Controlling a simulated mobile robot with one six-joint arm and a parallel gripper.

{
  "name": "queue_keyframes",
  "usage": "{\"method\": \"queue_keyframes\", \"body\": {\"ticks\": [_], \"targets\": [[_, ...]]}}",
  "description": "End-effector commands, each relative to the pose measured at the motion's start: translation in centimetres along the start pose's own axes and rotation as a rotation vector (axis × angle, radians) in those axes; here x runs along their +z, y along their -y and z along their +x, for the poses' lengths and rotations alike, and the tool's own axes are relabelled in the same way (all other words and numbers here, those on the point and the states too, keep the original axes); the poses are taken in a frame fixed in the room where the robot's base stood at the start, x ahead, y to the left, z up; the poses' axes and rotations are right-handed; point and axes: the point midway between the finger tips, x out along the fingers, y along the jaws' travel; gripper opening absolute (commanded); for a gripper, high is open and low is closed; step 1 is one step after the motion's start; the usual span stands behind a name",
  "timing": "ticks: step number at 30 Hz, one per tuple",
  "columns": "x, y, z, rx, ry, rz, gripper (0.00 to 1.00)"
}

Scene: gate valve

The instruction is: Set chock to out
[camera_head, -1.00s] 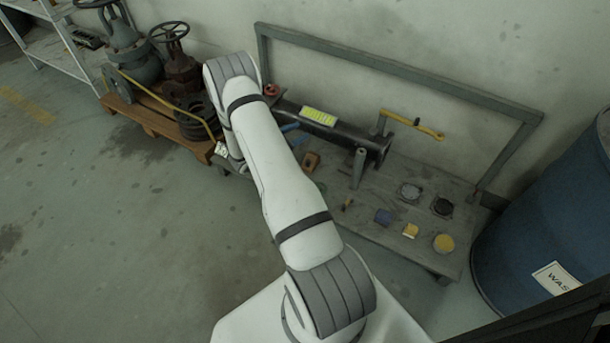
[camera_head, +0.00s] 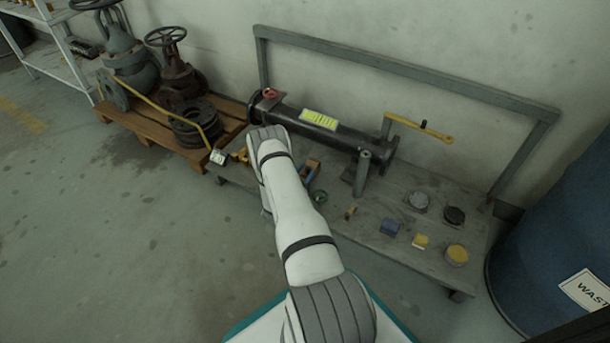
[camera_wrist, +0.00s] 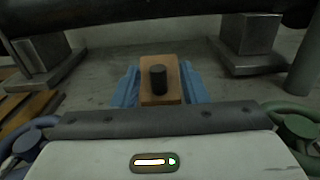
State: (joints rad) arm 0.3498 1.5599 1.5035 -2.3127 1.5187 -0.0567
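The chock appears to be a small brown wooden block (camera_head: 313,166) on the bench, in front of the dark pipe (camera_head: 335,133). In the wrist view the block (camera_wrist: 160,95) sits at the centre with a short black peg (camera_wrist: 158,79) on it. My gripper (camera_wrist: 161,88) has a blue finger on each side of the block. The fingers look close against its sides, but whether they grip it is unclear. In the head view my gripper (camera_head: 308,176) is largely hidden behind my arm, with some blue showing beside the block.
Pipe supports (camera_wrist: 42,62) (camera_wrist: 250,45) stand on both sides beyond the block. A yellow lever (camera_head: 420,127) is at the pipe's right end. Small caps and blocks (camera_head: 420,241) lie on the bench's right. A blue drum (camera_head: 560,220) stands at right and a valve pallet (camera_head: 150,125) at left.

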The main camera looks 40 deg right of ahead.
Motion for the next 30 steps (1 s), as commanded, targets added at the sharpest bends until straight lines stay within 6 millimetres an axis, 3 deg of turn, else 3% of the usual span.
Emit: {"method": "queue_keyframes", "body": {"ticks": [5,13,27,30], "targets": [[-0.05,0.0,1.28,0.0,0.0,-0.001,0.39],[0.05,0.03,1.41,0.0,-0.001,-0.001,0.39],[0.01,0.2,1.42,-0.004,-0.001,-0.002,0.0],[0.0,0.28,1.44,-0.006,-0.001,-0.002,0.0]]}}
